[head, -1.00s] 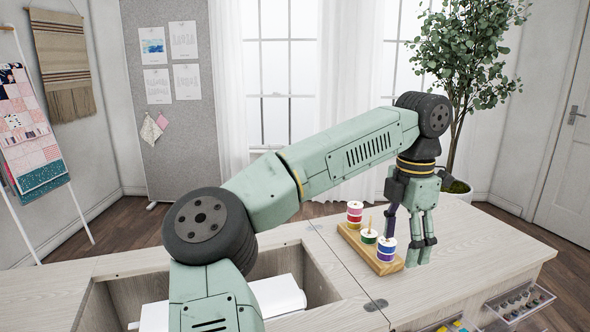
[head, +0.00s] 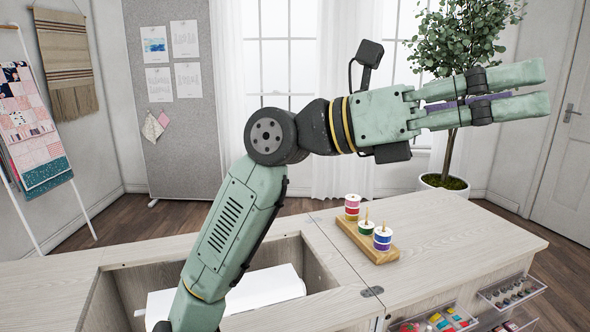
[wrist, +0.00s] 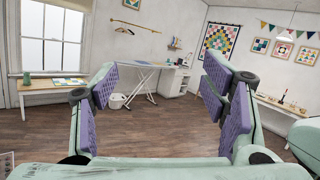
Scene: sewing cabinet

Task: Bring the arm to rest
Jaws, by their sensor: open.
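My gripper (head: 540,88) is raised high above the sewing cabinet in the head view, pointing right and roughly level. The spools stand upright: a pink one (head: 352,207), a green one (head: 366,229) and a blue-purple one (head: 383,240).
The cabinet has an open well with a white machine (head: 262,288) in it. Open clear drawers (head: 510,290) stick out at the front right. A potted plant (head: 460,60) stands behind my gripper. In the wrist view, an ironing board (wrist: 137,75) stands across open floor (wrist: 160,125).

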